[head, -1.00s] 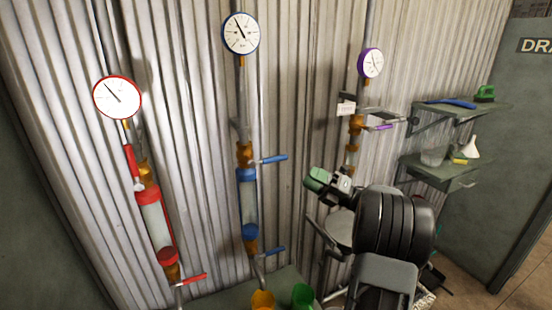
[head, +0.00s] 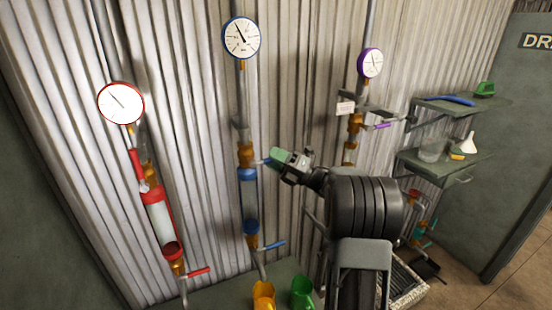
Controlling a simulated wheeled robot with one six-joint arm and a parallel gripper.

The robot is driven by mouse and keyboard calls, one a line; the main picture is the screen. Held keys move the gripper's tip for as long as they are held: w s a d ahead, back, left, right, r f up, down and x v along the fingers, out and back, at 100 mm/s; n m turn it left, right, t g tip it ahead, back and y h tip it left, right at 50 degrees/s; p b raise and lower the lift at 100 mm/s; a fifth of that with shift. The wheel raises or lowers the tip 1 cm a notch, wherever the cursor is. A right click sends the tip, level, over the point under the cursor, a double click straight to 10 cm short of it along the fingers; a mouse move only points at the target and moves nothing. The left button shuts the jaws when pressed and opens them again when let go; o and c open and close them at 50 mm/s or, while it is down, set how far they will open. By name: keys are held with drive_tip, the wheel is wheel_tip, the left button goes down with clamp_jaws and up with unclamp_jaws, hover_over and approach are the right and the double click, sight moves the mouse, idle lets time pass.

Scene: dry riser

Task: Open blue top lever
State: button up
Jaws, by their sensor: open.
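The blue top lever (head: 266,161) sticks out to the right from the brass valve (head: 246,154) at the upper end of the blue column (head: 249,199), in the middle of the head view. My gripper (head: 277,158) is open, with its green fingertips at the lever's outer end. The fingers hide most of the lever's handle. I cannot tell whether they touch it or stand in front of it. A blue gauge (head: 242,38) sits above on the same pipe. A second blue lever (head: 273,245) sticks out to the right at the column's lower end.
A red column (head: 160,222) with its levers and gauge stands at left. A purple lever (head: 382,126) and gauge are at right, near wall shelves (head: 440,164). Yellow (head: 263,295) and green (head: 302,292) cups stand below. The corrugated wall is close behind.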

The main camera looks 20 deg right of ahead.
clamp_jaws()
idle(0.3)
